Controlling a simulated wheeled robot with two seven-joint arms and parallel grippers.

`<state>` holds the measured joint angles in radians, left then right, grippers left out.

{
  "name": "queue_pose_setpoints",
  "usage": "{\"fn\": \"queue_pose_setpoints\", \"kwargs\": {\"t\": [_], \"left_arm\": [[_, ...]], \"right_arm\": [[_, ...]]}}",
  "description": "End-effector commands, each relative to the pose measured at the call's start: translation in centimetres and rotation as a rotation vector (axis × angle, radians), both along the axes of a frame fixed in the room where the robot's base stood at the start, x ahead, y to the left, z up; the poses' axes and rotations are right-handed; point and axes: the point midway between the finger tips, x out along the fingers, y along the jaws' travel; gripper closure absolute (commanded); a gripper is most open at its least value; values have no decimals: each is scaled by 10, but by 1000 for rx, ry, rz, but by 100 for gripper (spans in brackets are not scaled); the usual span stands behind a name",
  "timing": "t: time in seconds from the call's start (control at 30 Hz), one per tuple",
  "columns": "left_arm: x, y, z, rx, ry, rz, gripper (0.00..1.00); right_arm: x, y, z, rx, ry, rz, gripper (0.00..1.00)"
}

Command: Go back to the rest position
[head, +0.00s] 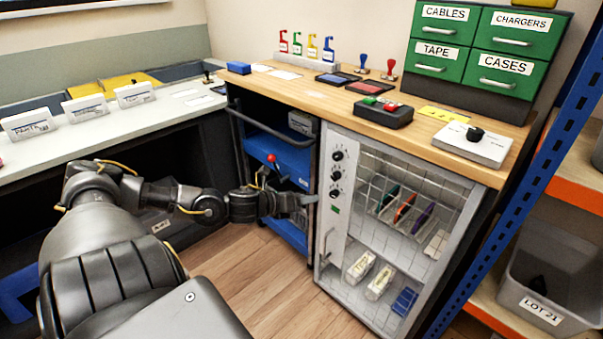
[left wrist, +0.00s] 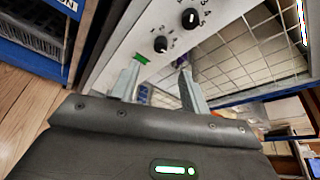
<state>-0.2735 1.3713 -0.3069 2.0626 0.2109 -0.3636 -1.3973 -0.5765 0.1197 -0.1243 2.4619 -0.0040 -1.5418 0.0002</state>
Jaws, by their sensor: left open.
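My left gripper (head: 300,201) is at the end of my left arm, which reaches in from the left, in front of the grey cabinet's left edge in the head view. In the left wrist view its two grey fingers (left wrist: 160,88) stand apart with nothing between them, so it is open and empty. The cabinet's control panel (head: 337,190) with black knobs is close to the fingers, and it also shows in the left wrist view (left wrist: 140,35). I cannot tell whether a finger touches it. My right gripper is in neither view.
The grey cabinet's wire-mesh door (head: 400,165) has coloured items behind it. A blue cart (head: 275,155) stands left of it. The wooden worktop (head: 310,95) holds stamps, pads and a button box (head: 384,112). A blue-post shelf (head: 520,140) is at right. Wooden floor (head: 250,280) is clear below.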

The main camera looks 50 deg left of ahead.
Motion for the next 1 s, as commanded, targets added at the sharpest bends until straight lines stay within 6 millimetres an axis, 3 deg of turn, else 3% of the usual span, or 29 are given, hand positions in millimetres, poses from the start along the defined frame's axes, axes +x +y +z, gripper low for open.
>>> {"fn": "queue_pose_setpoints", "kwargs": {"t": [0.8, 1.0], "left_arm": [[-5, 0, 2, -10, 2, 2, 54], [-7, 17, -5, -149, 57, 159, 54]], "right_arm": [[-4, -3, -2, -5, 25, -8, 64], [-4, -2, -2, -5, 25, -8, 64]]}}
